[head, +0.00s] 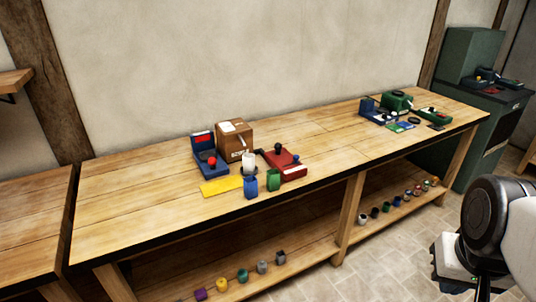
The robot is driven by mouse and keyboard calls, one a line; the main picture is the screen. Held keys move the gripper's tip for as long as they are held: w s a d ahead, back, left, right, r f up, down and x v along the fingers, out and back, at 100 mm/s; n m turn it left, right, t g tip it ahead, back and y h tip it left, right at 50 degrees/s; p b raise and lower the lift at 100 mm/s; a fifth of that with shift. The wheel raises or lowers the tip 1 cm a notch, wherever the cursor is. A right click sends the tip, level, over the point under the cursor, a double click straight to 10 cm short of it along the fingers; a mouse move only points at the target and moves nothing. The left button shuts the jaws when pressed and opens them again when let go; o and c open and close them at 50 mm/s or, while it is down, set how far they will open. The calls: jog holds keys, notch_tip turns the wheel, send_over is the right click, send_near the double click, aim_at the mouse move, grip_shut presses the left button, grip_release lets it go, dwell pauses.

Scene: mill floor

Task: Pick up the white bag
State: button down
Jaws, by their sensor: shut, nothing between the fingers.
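I cannot make out a clear white bag in the head view. A small white upright item (249,160) stands on the long wooden bench in front of a brown cardboard box (236,142); it is too small to tell whether it is a bag. A flat white patch (228,126) lies on top of the box. Part of my arm shows at the right edge, over the floor and apart from the bench. My gripper's fingers are not visible.
Around the white item are a blue device (208,158), a red device (284,164), a yellow sheet (221,186), a blue cup (250,187) and a green cup (273,180). Green and blue devices stand farther right. Small cups line the lower shelf (310,244). The bench's left end is clear.

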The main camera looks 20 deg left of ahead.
jog(key=c, duration=0.6)
grip_release()
jog(key=shift+w+r, duration=0.1)
